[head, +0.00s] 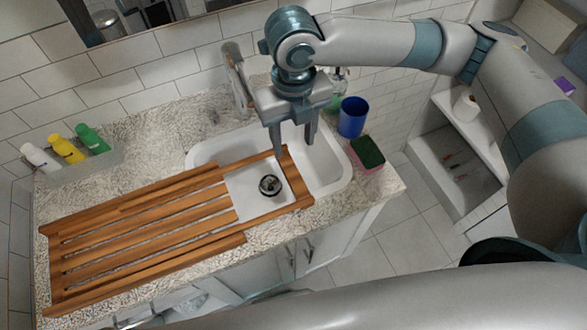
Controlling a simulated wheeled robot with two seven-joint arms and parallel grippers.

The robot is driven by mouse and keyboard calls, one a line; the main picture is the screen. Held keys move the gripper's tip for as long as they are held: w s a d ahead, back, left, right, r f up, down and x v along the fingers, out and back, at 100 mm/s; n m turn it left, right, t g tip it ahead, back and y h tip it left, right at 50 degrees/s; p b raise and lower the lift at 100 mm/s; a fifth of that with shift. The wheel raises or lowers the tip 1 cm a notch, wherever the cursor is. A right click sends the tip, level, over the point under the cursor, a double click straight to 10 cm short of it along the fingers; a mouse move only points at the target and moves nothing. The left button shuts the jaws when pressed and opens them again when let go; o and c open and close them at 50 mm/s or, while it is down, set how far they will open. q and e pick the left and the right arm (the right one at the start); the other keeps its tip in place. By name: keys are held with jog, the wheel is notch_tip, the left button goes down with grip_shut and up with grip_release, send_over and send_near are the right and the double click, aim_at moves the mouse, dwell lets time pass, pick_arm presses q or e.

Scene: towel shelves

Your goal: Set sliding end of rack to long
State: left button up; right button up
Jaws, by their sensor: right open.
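The wooden slatted rack (150,233) lies across the counter and over the white sink (333,172) in the head view. Its right end bar (302,197) crosses the basin, with narrower slats joining it to the wider left part. A square gap between them shows the basin floor and dark drain. My right gripper (295,149) points down over the sink, at the far tip of the end bar. Its two fingers are apart, and one fingertip appears beside the bar; I cannot tell whether they touch. My left gripper is not in view.
A faucet (237,75) stands behind the sink. A blue cup (352,117) and a green sponge (367,151) are at the right. A clear tray with yellow (66,148), white and green bottles is at the back left. The tiled wall borders the counter.

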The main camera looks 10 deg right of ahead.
notch_tip(320, 180, down, 14)
jog(key=p, duration=0.2)
jog(key=shift+r+p, duration=0.15)
jog(key=shift+p, duration=0.15)
jog(key=shift+c, duration=0.3)
grip_shut()
jog(key=shift+w+d+p, duration=0.15)
jog(key=shift+w+d, duration=0.05)
jog(key=shift+d, duration=0.85)
jog(key=shift+w+d+p, duration=0.15)
jog(key=shift+w+d, duration=0.05)
jog(key=shift+d, duration=0.8)
jog(key=shift+o, duration=0.3)
grip_release()
jog(key=shift+r, duration=0.1)
notch_tip(320, 180, up, 17)
jog(key=b, duration=0.4)
send_over(294, 175)
jog(key=d, duration=0.4)
jog(key=shift+w+r, duration=0.15)
jog(key=shift+w, duration=0.25)
